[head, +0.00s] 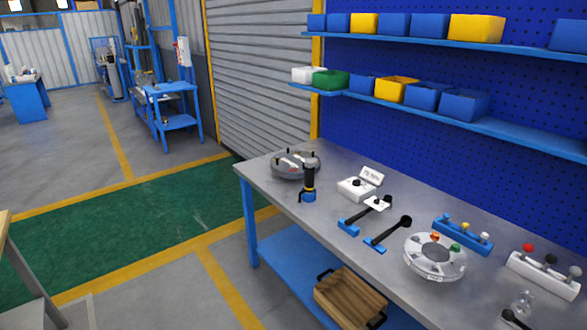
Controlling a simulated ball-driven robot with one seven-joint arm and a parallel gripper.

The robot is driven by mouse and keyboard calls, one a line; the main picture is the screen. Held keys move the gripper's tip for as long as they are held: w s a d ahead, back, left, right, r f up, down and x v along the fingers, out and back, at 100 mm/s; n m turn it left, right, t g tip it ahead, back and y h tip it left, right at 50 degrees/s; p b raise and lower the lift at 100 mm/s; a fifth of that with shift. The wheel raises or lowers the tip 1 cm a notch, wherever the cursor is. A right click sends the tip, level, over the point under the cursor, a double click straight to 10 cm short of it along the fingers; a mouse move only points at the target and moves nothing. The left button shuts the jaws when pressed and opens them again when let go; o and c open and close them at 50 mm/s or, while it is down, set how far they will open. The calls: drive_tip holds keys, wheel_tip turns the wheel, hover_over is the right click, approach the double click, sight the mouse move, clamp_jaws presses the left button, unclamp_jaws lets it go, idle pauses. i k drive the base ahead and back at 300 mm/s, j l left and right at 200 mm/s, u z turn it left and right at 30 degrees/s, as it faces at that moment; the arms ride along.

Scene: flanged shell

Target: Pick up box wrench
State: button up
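No thing here can be told for sure as the box wrench. Two black-handled tools with blue feet lie on the grey workbench (335,162), a nearer one (389,235) and a farther one (364,214). Each has a dark round end, and they may be wrench-like; the view is too small to tell. A dark upright tool with a blue foot (309,180) stands behind them, to the left. My gripper is not in view.
A round grey dish (293,166), a white block with a label (360,184), a round white rack (434,258), a blue holder (462,235) and a white holder (543,274) also stand on the bench. A wooden crate (349,300) sits below.

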sight(405, 221)
drive_tip(key=z, duration=0.4)
drive_tip(key=i+z, duration=0.3)
drive_tip(key=i+j+z, duration=0.15)
drive_tip(key=i+z, duration=0.15)
drive_tip(key=i, duration=0.15)
drive_tip(key=i+j+z, duration=0.35)
drive_tip(key=i+j, duration=0.5)
drive_tip(key=i, duration=0.2)
drive_tip(key=i+j+z, duration=0.1)
drive_tip(key=i+j, duration=0.35)
drive_tip(key=i, duration=0.25)
